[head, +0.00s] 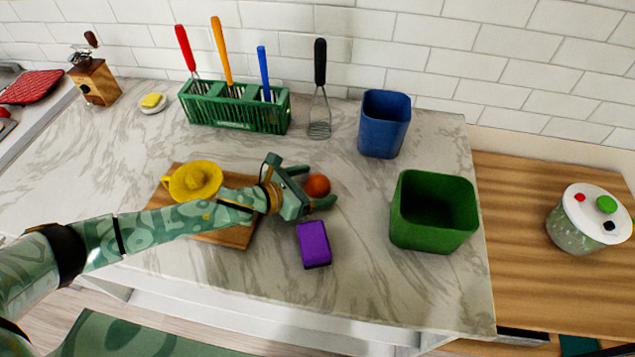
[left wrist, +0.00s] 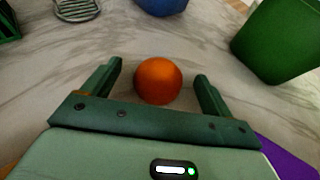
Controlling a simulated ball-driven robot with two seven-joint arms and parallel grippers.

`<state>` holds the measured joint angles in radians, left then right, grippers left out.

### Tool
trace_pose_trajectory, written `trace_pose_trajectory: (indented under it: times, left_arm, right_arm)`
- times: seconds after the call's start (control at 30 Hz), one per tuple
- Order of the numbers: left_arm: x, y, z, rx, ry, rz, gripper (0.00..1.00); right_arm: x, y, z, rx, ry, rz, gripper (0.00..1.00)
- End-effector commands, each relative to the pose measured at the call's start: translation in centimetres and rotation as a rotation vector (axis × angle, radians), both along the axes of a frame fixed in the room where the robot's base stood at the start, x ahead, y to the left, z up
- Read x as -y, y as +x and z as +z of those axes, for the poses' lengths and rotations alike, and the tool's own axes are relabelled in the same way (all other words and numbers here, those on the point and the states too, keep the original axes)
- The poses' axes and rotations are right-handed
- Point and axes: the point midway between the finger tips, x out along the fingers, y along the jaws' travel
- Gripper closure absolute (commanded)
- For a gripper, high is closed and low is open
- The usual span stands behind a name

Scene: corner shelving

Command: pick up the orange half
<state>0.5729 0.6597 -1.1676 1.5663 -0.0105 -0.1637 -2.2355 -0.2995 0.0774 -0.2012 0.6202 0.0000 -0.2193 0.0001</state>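The orange half (head: 317,185) lies on the marble counter, seen from its rounded orange side. My left gripper (head: 318,187) reaches in from the left with its fingers spread on either side of it. In the left wrist view the orange half (left wrist: 158,80) sits between the two open fingertips of the left gripper (left wrist: 158,78), with gaps visible on both sides. My right gripper is in neither view.
A purple block (head: 313,244) lies just in front of the gripper. A yellow juicer (head: 194,181) stands on a wooden board (head: 231,236) under my forearm. A green bin (head: 432,238) and a blue bin (head: 384,124) stand to the right. A green utensil rack (head: 236,112) stands behind.

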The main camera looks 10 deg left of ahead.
Motion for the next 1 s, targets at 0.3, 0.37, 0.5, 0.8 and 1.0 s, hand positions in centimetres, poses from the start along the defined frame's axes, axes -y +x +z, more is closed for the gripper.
trace_pose_trajectory:
  times: [0.3,0.37,0.5,0.8,1.0]
  left_arm:
    - [0.0,0.0,0.0,-0.001,-0.001,0.0,0.59]
    - [0.0,0.0,0.0,-0.001,-0.001,0.0,0.59]
    - [0.0,0.0,0.3,0.0,0.0,0.0,0.59]
    - [-0.4,-1.0,4.8,0.002,0.001,-0.002,0.59]
    - [-2.0,-5.3,10.0,0.001,0.001,-0.002,0.59]
  right_arm:
    - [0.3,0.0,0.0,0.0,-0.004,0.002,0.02]
    - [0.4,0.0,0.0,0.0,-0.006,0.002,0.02]
    - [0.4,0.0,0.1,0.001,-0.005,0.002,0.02]
    - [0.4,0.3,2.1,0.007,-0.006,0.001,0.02]
    - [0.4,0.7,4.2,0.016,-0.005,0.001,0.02]
